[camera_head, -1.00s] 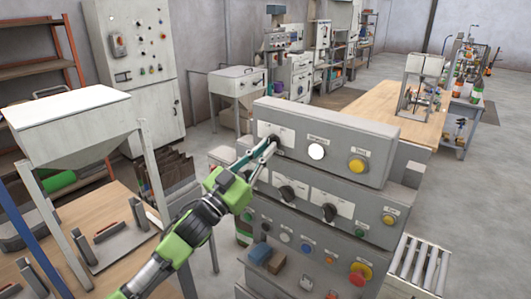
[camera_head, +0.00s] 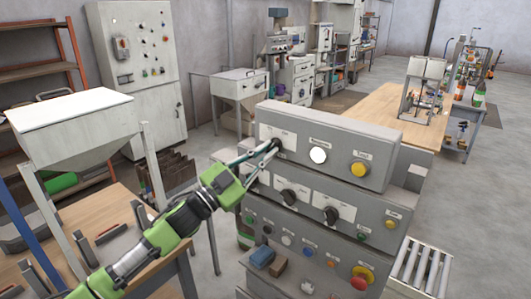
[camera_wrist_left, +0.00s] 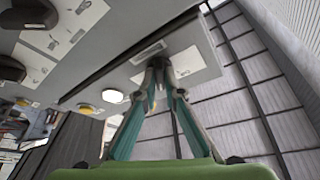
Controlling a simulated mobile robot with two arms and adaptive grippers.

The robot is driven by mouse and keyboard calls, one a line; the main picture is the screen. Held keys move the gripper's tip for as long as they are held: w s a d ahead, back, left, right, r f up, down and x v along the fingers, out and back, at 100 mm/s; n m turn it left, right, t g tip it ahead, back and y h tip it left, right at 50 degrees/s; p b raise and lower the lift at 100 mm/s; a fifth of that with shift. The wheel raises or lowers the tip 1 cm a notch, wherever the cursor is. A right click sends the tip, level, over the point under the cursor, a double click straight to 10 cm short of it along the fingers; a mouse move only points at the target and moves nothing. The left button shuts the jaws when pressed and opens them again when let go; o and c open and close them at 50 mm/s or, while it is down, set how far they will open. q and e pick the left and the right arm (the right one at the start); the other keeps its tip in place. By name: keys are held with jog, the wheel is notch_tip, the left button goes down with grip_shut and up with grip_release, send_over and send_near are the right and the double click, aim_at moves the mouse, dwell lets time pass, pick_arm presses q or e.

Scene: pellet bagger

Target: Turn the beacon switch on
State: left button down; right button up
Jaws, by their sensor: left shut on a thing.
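The grey control console has a dark rotary switch (camera_head: 275,145) on a white plate (camera_head: 269,131) at the left of its top row; its small label cannot be read. My left gripper (camera_head: 270,147) reaches it from the left, its fingertips closed around the switch knob. In the left wrist view the fingertips (camera_wrist_left: 159,72) meet in front of the white plate (camera_wrist_left: 175,67) and mostly hide the knob, so its exact angle cannot be told. A white round lamp (camera_head: 318,155) and a yellow button (camera_head: 360,169) sit to its right. My right gripper is not in view.
Below are two black rotary knobs (camera_head: 288,197) and a lower row with a red button on yellow (camera_head: 361,276). A white hopper (camera_head: 75,130) stands on the left, a roller conveyor (camera_head: 418,265) at right. Open floor lies beyond.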

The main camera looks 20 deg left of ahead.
pick_arm(q)
jog(key=c, duration=2.1)
grip_release()
jog(key=shift+c, duration=0.2)
jog(key=v, duration=1.2)
jog(key=shift+f, duration=0.15)
